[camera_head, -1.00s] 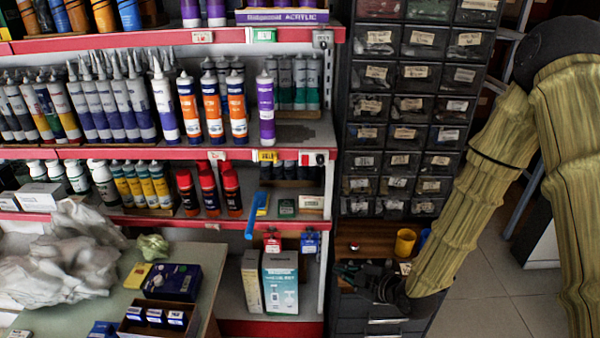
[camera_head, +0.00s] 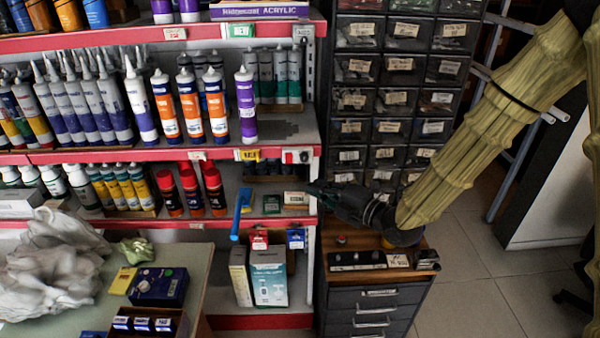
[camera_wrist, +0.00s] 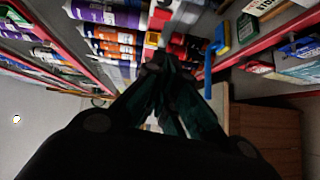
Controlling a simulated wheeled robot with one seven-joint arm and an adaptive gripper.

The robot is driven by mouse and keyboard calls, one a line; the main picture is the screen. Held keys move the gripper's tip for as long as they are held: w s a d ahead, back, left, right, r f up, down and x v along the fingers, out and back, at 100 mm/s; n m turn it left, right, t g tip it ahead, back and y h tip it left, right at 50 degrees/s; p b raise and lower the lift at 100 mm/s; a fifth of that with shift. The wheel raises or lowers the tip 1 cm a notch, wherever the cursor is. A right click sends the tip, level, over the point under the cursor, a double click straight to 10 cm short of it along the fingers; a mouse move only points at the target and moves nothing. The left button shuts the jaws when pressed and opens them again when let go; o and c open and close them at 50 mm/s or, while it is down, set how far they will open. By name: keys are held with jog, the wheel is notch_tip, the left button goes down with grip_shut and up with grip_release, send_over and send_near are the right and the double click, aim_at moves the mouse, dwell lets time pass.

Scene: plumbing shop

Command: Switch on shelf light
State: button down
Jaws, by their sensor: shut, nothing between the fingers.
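A small white plate with a red part (camera_head: 297,156), which looks like a switch, sits at the right end of the middle red shelf edge. My gripper (camera_head: 314,188) reaches in from the right, its dark fingers pointing left, a little below and right of that plate in the picture. I cannot tell the depth gap; no contact is clear. In the wrist view my gripper (camera_wrist: 163,62) has its fingertips together with nothing between them, pointing at the shelves. The fingers and blur there make the plate hard to identify. I see no lit shelf lamp.
A blue handle-like item (camera_head: 240,214) hangs from the shelf edge left of my gripper. Red and purple cartridges crowd the shelves (camera_head: 100,156). A drawer cabinet (camera_head: 375,292) stands below my arm, small-parts drawers behind it. Floor at the right is mostly clear.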

jog(key=w+d+p+x, duration=0.2)
jog(key=p+x, duration=0.4)
jog(key=x, duration=0.6)
jog(key=shift+w+a, duration=0.2)
jog(key=shift+f, duration=0.2)
jog(key=s+d+f+b, duration=0.1)
jog(key=s+d+b, duration=0.6)
jog(key=s, duration=0.3)
jog(key=shift+s+f+b, duration=0.25)
jog(key=shift+f+b, duration=0.1)
dwell(0.4)
jog(key=shift+d, duration=0.1)
